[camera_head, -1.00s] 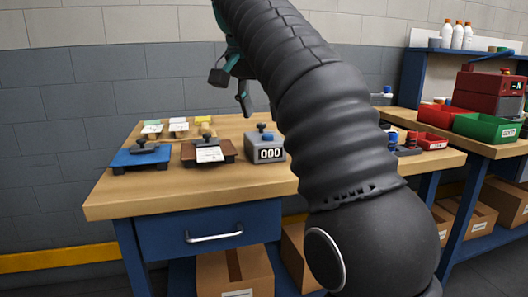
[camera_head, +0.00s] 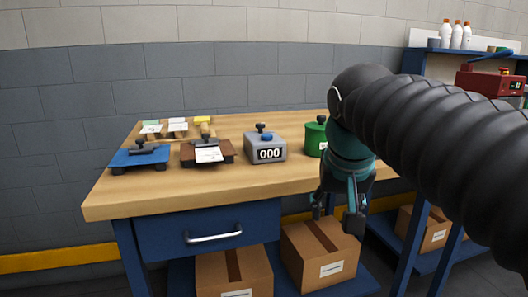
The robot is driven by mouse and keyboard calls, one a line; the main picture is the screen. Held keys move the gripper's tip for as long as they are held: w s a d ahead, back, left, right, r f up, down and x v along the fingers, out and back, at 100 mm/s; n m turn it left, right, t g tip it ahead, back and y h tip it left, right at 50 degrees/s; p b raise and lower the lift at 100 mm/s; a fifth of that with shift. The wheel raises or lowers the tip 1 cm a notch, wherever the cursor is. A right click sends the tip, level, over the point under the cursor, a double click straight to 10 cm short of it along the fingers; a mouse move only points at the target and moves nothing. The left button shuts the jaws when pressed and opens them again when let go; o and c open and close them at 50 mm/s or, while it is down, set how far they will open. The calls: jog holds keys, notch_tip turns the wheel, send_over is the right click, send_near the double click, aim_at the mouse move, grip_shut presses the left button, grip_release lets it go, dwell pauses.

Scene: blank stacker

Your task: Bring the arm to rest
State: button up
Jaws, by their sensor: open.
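My gripper (camera_head: 338,208) hangs from my black, ribbed arm at the right and points down in front of the workbench's front edge. Its dark fingers are spread apart with nothing between them. It is clear of the bench-top things. My arm hides much of the right side of the view.
The wooden workbench (camera_head: 120,203) carries a blue plate (camera_head: 125,158), a brown plate (camera_head: 188,155), a grey counter reading 000 (camera_head: 270,154) and a green container (camera_head: 314,136). Cardboard boxes (camera_head: 305,262) sit below. A red machine (camera_head: 480,82) and white bottles (camera_head: 457,37) stand at right.

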jog(key=s+d+f, duration=0.1)
jog(key=s+f, duration=0.5)
jog(key=f, duration=0.2)
jog(key=s+d+f+n, duration=0.1)
jog(key=s+d+f, duration=0.1)
jog(key=s+f, duration=0.3)
notch_tip(320, 180, down, 4)
jog(key=shift+s+d+f+t+y, duration=0.2)
jog(key=shift+s+t+y, duration=0.1)
jog(key=shift+s+t, duration=0.1)
